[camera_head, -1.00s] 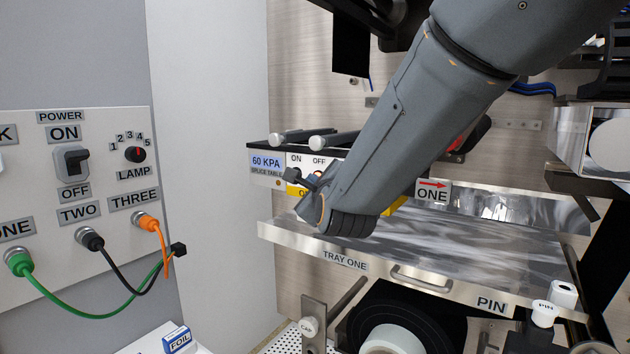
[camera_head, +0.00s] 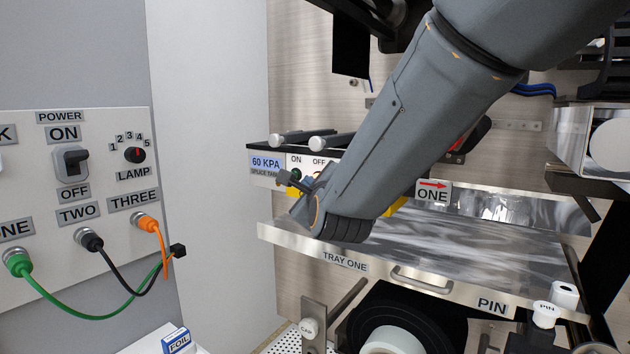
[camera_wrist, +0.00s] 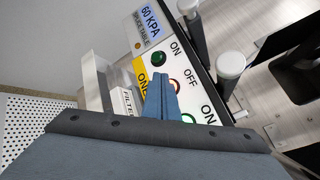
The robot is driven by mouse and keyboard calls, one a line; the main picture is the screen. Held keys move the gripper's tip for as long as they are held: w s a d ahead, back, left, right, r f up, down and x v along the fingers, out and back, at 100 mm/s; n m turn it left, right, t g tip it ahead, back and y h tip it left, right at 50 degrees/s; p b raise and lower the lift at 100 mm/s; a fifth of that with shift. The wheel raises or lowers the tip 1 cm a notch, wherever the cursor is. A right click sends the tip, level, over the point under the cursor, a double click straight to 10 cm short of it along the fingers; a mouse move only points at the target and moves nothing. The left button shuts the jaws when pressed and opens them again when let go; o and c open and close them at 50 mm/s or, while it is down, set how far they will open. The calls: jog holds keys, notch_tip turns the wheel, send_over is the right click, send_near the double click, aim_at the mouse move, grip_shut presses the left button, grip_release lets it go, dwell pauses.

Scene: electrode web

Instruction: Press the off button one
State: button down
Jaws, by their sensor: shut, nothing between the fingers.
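The white control panel labelled 60 KPA, splice table, carries the button row; its blue label (camera_head: 267,163) shows in the head view. A green button (camera_wrist: 160,57) under ON is clear in the wrist view. The red-rimmed button (camera_wrist: 177,86) under OFF is partly hidden behind my fingers. A yellow ONE label (camera_wrist: 143,84) lies below them. My gripper (camera_wrist: 158,78) is shut and empty, its tips over the panel face close beside the OFF button. I cannot tell whether they touch. In the head view my gripper (camera_head: 289,181) is in front of the buttons.
Another green button (camera_wrist: 187,118) sits further along the panel. Two grey rods with pale knobs (camera_wrist: 230,66) stick out above the buttons. Tray one (camera_head: 345,262) lies below my arm. A power panel (camera_head: 95,150) with cables stands at the left.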

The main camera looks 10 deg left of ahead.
dwell(0.3)
jog(key=shift+s+a, duration=0.35)
jog(key=shift+s, duration=0.45)
jog(key=shift+s+a, duration=0.3)
jog(key=shift+s, duration=0.45)
jog(key=shift+s+a, duration=0.35)
jog(key=shift+s, duration=0.45)
